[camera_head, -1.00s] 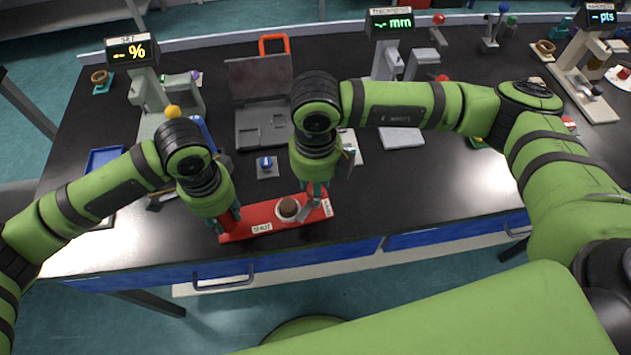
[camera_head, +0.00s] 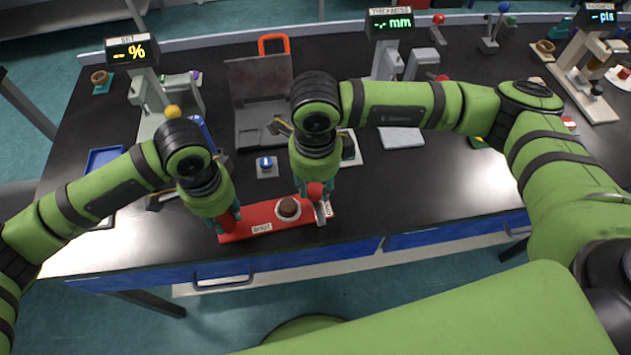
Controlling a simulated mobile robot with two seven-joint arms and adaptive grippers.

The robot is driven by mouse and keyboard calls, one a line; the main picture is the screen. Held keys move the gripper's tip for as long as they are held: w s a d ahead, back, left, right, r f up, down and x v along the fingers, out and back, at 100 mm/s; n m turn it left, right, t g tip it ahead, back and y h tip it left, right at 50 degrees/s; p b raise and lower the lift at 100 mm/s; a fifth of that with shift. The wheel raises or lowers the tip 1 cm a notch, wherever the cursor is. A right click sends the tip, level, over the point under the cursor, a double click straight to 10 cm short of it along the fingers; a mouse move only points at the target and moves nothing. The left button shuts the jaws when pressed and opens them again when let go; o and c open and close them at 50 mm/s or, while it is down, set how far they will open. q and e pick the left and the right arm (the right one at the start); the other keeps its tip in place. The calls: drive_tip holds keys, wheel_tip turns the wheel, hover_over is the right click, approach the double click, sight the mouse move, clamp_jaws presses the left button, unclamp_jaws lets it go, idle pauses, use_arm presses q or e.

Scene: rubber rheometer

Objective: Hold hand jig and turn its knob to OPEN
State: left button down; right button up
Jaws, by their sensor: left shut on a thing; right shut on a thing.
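The red hand jig (camera_head: 247,234) lies along the table's front edge. A brown round piece (camera_head: 289,206) sits in a pale round seat on it. A white label reading SHUT (camera_head: 262,228) is on its front. A second label (camera_head: 329,209) at the right end is partly covered and unreadable. My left gripper (camera_head: 235,219) is shut on the jig's left end. My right gripper (camera_head: 315,190) is shut from above on the red knob (camera_head: 315,191) at the right end. A grey metal pointer (camera_head: 320,213) below the knob points toward the front, beside the second label.
A blue-knobbed small block (camera_head: 265,163) stands behind the jig. An open grey case (camera_head: 250,128) with an orange handle lies further back. Instruments with displays (camera_head: 132,52) stand along the back. The table right of the jig is clear.

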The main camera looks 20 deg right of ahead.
sight(315, 189)
drive_tip(key=shift+n, duration=0.4)
drive_tip(key=shift+a, duration=0.1)
drive_tip(key=o, duration=1.2)
drive_tip(key=shift+c, duration=0.2)
wheel_tip(315, 189, up, 12)
use_arm(q)
drive_tip(key=c, duration=0.8)
unclamp_jaws()
